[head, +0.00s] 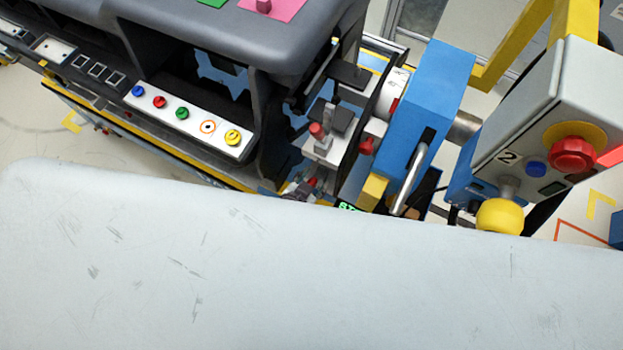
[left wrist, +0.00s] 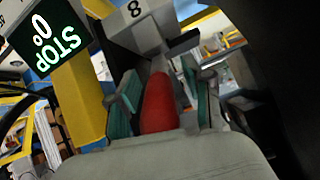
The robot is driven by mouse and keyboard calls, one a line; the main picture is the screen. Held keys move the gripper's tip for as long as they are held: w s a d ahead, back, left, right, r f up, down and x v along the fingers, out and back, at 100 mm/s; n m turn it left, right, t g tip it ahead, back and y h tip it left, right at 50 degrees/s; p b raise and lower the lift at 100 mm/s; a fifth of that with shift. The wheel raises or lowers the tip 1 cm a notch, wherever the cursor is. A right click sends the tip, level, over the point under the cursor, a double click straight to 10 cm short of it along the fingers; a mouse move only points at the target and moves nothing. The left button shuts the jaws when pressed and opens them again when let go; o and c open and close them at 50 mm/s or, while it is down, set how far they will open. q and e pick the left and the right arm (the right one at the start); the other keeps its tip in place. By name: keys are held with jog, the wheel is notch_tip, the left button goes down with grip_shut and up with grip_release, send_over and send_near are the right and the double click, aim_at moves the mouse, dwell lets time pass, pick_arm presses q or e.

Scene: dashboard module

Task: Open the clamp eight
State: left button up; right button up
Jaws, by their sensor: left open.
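Clamp eight (left wrist: 140,30) shows in the left wrist view as a grey block marked 8. Its red handle (left wrist: 159,104) points toward the camera. My left gripper (left wrist: 164,98) is open, with a teal-padded finger on each side of the red handle. I cannot tell whether either pad touches it. In the head view a small red tip (head: 313,182) shows near my left gripper (head: 303,189), mostly hidden behind a large pale surface. My right gripper is not in view.
A dashboard module (head: 200,30) with a button strip (head: 195,125) stands at upper left. Another red-tipped clamp (head: 322,137) sits beside it. A blue fixture (head: 430,95) and a grey control box (head: 555,110) stand right. A STOP display (left wrist: 50,40) is close left of the gripper.

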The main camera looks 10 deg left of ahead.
pick_arm(q)
jog(key=v, duration=1.2)
